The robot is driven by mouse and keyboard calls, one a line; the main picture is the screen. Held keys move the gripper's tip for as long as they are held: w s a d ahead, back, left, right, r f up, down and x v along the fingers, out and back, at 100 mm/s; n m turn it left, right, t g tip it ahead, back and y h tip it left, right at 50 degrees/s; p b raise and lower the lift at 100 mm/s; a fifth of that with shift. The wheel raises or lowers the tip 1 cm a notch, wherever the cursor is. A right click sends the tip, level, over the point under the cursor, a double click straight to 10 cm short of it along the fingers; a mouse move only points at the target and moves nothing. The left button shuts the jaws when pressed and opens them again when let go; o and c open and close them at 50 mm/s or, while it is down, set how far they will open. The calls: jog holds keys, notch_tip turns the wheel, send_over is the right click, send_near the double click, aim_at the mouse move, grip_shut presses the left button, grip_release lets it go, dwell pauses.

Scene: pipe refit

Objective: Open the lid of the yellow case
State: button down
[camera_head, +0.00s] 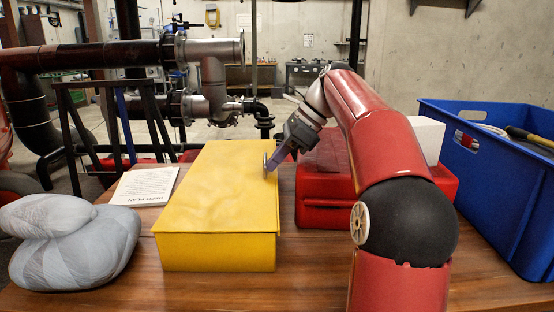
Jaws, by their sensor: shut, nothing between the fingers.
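The yellow case (219,213) lies on the wooden table in the middle of the view. Its lid is down and looks closed. My gripper (268,165) is at the upper right part of the lid, close to its right edge. The fingers are shut with nothing between them. I cannot tell whether the fingertips touch the lid or hover just over it. No latch or handle shows on the front face of the case.
A red case (323,213) stands right of the yellow case, partly behind my arm. A blue crate (490,190) with tools is at the right. Grey cushions (75,245) and a printed sheet (145,186) lie to the left. Pipes (85,57) stand behind the table.

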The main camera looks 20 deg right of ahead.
jog(key=shift+a+r+p, duration=0.2)
jog(key=shift+r+p, duration=0.25)
jog(key=shift+r, duration=0.4)
jog(key=w+a+r+p, duration=0.1)
jog(key=w+a+r, duration=0.1)
jog(key=a+r, duration=0.4)
jog(key=shift+w+a+r, duration=0.15)
jog(key=shift+w+r, duration=0.2)
jog(key=shift+r, duration=1.7)
